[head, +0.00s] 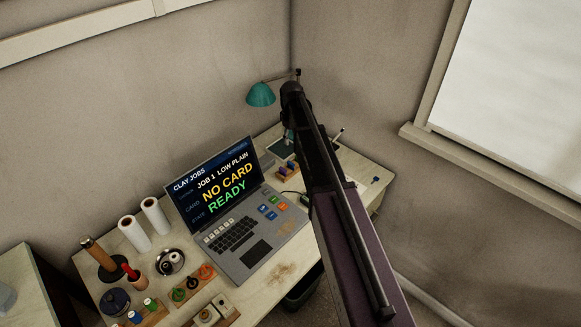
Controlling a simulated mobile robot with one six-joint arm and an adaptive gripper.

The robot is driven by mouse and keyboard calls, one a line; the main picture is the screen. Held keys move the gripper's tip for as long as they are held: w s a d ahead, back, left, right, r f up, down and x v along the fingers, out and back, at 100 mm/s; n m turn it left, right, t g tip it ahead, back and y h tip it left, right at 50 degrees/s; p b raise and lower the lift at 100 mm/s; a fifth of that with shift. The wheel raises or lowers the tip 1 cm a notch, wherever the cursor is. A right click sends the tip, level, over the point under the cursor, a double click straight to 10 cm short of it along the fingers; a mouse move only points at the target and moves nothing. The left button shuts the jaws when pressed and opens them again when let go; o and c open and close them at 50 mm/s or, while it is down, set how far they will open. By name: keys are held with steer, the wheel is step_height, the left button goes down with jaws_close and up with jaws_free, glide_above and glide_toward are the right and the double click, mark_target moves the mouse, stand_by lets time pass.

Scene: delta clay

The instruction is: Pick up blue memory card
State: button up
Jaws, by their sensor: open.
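I cannot make out the blue memory card with certainty. A small wooden holder (287,174) behind the laptop's right side carries small dark blue or purple pieces, too small to identify as cards. A small dark blue item (376,181) lies alone near the desk's right edge, also too small to name. The laptop (244,253) is open, and its screen (213,184) reads "NO CARD" and "READY". My arm reaches up across the right of the desk and bends down at its top. My gripper is hidden behind the arm links, so its place relative to these items does not show.
The desk (362,170) stands in a wall corner. A teal lamp (260,95) hangs over its back. White rolls (134,233), a round metal dish (170,262), wooden tool racks and a dark pot (115,301) crowd the left. Bare desk shows before the laptop.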

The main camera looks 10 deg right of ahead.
steer(key=shift+f, duration=0.15)
steer(key=b, duration=0.8)
glide_above(291, 163)
step_height(291, 163, down, 8)
steer(key=shift+s+f, duration=0.1)
steer(key=shift+b, duration=0.3)
steer(key=shift+f, duration=0.15)
steer(key=shift+w+f+b, duration=0.2)
steer(key=shift+f+b, duration=2.35)
steer(key=shift+b, duration=0.05)
steer(key=shift+c, duration=0.2)
jaws_close()
